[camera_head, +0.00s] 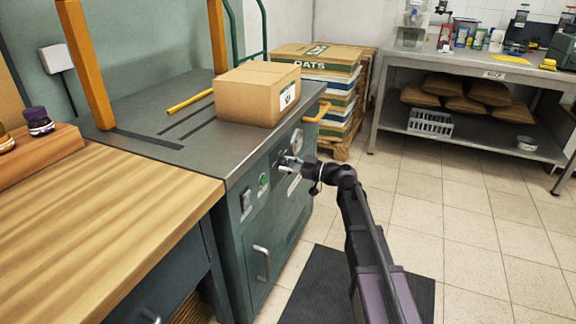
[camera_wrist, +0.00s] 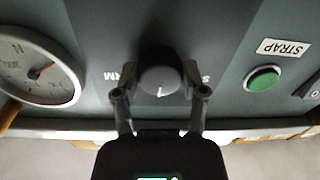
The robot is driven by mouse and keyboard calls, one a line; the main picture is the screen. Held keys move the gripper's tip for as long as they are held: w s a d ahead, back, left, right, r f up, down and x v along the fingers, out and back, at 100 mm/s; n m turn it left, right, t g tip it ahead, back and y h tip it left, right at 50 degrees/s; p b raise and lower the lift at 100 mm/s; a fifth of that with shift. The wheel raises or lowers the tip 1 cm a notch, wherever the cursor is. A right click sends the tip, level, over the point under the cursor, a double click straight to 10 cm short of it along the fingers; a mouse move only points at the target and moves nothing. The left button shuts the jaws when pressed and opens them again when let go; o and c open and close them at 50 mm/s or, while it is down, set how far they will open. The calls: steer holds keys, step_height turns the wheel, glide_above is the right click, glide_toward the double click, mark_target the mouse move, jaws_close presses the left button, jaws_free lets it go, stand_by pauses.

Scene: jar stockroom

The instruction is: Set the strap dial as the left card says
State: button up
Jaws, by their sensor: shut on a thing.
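The strap dial (camera_wrist: 160,74) is a round dark grey knob on the machine's green front panel, seen upside down in the wrist view. Its short white mark faces the bottom of that picture. Upside-down lettering, partly hidden, flanks it: "RM" on the left, "S" on the right. My gripper (camera_wrist: 160,92) has one finger on each side of the knob and is shut on it. In the head view my gripper (camera_head: 288,163) reaches the panel and largely hides the knob. I cannot make out a left card in either view.
A cardboard box (camera_head: 245,95) sits on the machine top (camera_head: 150,110). A wooden counter (camera_head: 90,220) adjoins it. The tiled floor (camera_head: 480,240) at right is open.

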steer(key=shift+a, duration=0.1)
steer(key=m, duration=0.5)
steer(key=shift+m, duration=0.3)
steer(key=m, duration=0.6)
steer(key=shift+s+a+t+b, duration=0.1)
steer(key=shift+t+b, duration=0.2)
steer(key=shift+b, duration=0.1)
steer(key=o, duration=1.1)
steer(key=shift+o, duration=0.2)
